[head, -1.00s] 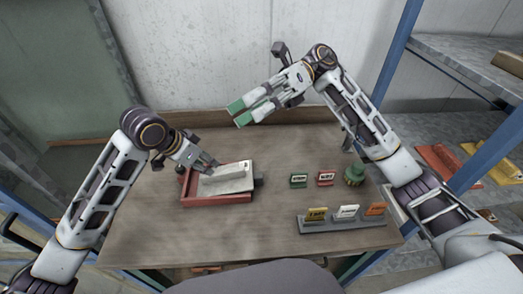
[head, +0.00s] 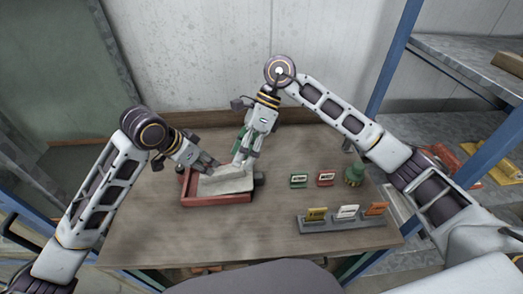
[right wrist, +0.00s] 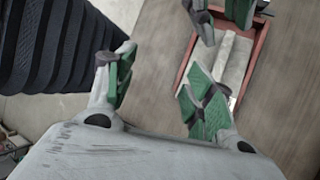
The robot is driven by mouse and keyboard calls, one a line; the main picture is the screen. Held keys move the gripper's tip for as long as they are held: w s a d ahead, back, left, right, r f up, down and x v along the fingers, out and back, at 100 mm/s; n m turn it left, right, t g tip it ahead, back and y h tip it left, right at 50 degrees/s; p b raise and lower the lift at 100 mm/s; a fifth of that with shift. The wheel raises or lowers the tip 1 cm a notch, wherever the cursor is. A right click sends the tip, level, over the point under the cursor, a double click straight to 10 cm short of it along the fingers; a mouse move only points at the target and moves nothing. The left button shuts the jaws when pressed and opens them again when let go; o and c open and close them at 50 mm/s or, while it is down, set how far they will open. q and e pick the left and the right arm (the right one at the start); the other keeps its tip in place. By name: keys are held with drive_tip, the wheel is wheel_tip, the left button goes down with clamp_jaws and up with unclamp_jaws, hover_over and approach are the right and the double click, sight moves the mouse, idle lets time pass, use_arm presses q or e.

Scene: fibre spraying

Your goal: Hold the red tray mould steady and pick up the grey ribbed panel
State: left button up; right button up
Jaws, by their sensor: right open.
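The red tray mould (head: 215,200) lies on the table left of centre; its red rim also shows in the right wrist view (right wrist: 262,45). The grey ribbed panel (head: 228,184) sits in the tray and shows pale in the right wrist view (right wrist: 236,62). My left gripper (head: 210,166) is at the tray's back left, over its edge and close to the panel; whether its fingers are closed on the rim is unclear. My right gripper (head: 241,161) points down just above the panel's back right. Its green-padded fingers are apart and empty in the right wrist view (right wrist: 158,68).
A grey rack (head: 342,222) with three coloured cards is at the front right. The front left of the table is clear.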

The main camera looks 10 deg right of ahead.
sight(262, 175)
drive_tip(key=w+d+f+t+h, duration=0.3)
drive_tip(key=w+d+f+h, duration=0.3)
drive_tip(key=shift+w+t, duration=0.15)
drive_tip(key=shift+t, duration=0.25)
drive_tip(key=shift+d+f, duration=0.1)
drive_tip(key=shift+f, duration=0.05)
drive_tip(key=shift+f, duration=6.8)
clamp_jaws()
